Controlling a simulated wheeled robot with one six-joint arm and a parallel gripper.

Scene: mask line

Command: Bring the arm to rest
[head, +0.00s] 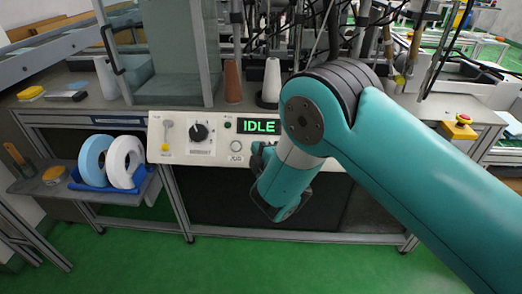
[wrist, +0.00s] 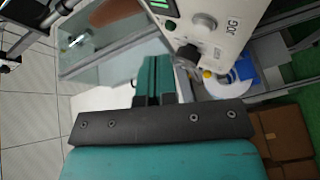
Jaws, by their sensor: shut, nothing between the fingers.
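My teal arm comes in from the right in the head view and bends down in front of the machine's control panel (head: 170,151). My gripper (wrist: 154,75) shows in the wrist view with its teal fingers together and nothing between them. In the head view the arm's end hangs before the lower right part of the panel, and the fingers are hard to make out there. The panel has a green "IDLE" display (head: 258,126), a black knob (head: 199,132) and a lever with a yellow tip (head: 167,135). My arm covers the panel's right end.
A blue roll (head: 94,157) and a white roll (head: 124,162) stand in a blue tray on the lower left shelf. Thread cones (head: 232,82) stand behind the panel. A red emergency button (head: 463,118) sits at right. The green floor in front is clear.

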